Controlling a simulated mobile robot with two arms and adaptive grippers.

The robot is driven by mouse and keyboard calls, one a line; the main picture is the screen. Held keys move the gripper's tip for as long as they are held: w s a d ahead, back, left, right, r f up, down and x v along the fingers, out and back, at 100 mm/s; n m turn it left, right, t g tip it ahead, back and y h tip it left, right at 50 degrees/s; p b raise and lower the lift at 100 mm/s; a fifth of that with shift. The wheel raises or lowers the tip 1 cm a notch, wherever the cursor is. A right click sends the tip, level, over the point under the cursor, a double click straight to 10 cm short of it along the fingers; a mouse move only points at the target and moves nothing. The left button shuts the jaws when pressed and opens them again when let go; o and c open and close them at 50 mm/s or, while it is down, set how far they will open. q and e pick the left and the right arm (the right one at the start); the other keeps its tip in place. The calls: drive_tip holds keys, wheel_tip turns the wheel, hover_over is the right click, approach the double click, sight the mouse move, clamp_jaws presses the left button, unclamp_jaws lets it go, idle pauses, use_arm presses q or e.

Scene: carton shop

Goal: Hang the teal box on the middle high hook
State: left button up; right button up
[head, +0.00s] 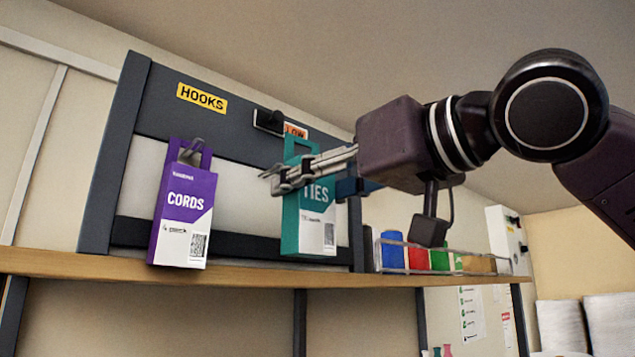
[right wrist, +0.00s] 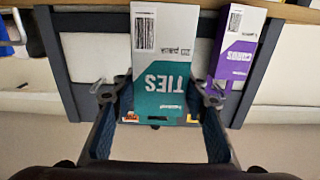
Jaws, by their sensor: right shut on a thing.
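The teal box (head: 316,225), marked TIES, is upright in front of the hook board, its hang tab at the top. My right gripper (head: 283,180) reaches in from the right and is shut on its upper part. In the right wrist view the teal box (right wrist: 161,85) appears upside down between the two fingers (right wrist: 160,100). A dark hook fitting (head: 268,121) is on the board just above and left of the box's tab, apart from it in the picture. Whether the tab is on any hook I cannot tell. My left gripper is not in view.
A purple CORDS box (head: 182,215) hangs at the left from a grey hook. The board (head: 150,100) carries a yellow HOOKS label and an orange LOW label (head: 296,130). A wooden shelf (head: 230,274) runs below. Several coloured items (head: 418,258) stand in a rack at the right.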

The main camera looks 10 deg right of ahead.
sight(259, 215)
drive_tip(key=shift+f+p+x, duration=0.2)
drive_tip(key=shift+p+x, duration=0.4)
drive_tip(key=shift+x, duration=2.7)
drive_tip(key=shift+w+a+f, duration=0.45)
drive_tip(key=shift+w+a, duration=0.05)
drive_tip(key=shift+w, duration=0.15)
drive_tip(key=o, duration=1.3)
drive_tip(key=shift+s+d, duration=0.1)
drive_tip(key=v, duration=1.2)
